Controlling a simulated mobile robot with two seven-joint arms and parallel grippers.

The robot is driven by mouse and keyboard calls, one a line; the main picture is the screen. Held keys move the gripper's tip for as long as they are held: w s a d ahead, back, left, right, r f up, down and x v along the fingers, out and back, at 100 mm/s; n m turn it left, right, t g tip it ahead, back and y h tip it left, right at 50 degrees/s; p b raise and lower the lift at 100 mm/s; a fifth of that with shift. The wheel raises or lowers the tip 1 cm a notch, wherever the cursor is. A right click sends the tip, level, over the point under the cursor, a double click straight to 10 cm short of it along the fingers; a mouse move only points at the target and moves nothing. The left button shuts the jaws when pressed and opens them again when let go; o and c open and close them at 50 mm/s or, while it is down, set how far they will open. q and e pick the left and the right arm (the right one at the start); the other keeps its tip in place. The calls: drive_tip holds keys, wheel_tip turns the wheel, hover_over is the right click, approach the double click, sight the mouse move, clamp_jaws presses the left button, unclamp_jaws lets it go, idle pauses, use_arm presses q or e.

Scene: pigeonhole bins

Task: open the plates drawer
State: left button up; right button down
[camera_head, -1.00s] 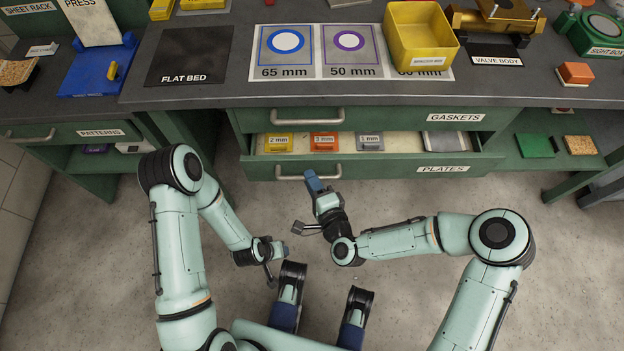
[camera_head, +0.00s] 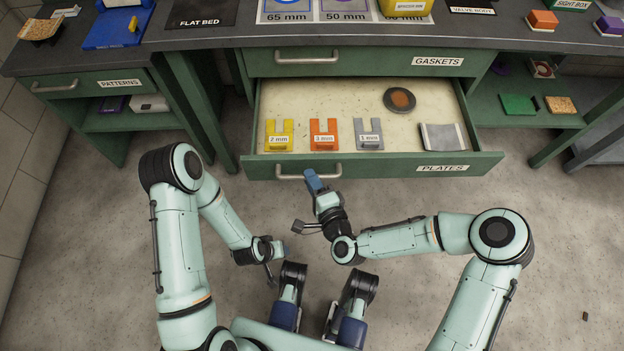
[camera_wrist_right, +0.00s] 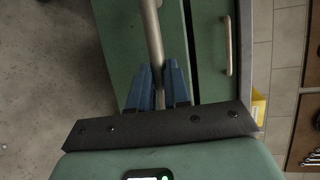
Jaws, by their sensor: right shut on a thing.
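The plates drawer (camera_head: 400,168) is pulled well out from under the bench, its label at the front right. Inside lie a yellow 2 mm piece (camera_head: 279,135), an orange 3 mm piece (camera_head: 324,134), a grey 1 mm piece (camera_head: 370,134), a grey sheet (camera_head: 442,137) and a dark disc with a brown centre (camera_head: 399,100). My right gripper (camera_head: 313,178) is at the drawer's bar handle (camera_head: 290,176). In the right wrist view its blue fingers (camera_wrist_right: 160,88) are shut around the handle bar (camera_wrist_right: 153,40). My left gripper (camera_head: 283,250) hangs low, away from the drawer; its jaws are too small to judge.
The gaskets drawer (camera_head: 385,64) above is shut. The patterns drawer (camera_head: 75,84) at the left is shut. A lower shelf (camera_head: 540,115) at the right holds a green block and other pieces. The floor in front is mostly clear.

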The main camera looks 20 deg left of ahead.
use_arm(q)
drive_tip(key=shift+s+d, duration=0.1)
drive_tip(key=shift+s, duration=0.3)
use_arm(e)
drive_tip(key=shift+s+d, duration=0.15)
drive_tip(key=shift+s, duration=0.2)
use_arm(q)
drive_tip(key=shift+w, duration=0.1)
use_arm(e)
drive_tip(key=shift+w, duration=0.1)
drive_tip(key=c, duration=1.1)
unclamp_jaws()
use_arm(q)
drive_tip(key=s+d+r+g+h+p, duration=0.1)
drive_tip(key=s+d+r+g+p, duration=0.2)
drive_tip(key=s+r+p, duration=0.3)
drive_tip(key=s+d+r, duration=0.1)
drive_tip(key=s, duration=0.2)
drive_tip(key=shift+s+d+r+m+p, duration=0.25)
drive_tip(key=shift+s+r+m+p, duration=0.05)
drive_tip(key=shift+r+p, duration=0.05)
use_arm(e)
drive_tip(key=v, duration=1.3)
drive_tip(key=shift+d, duration=0.1)
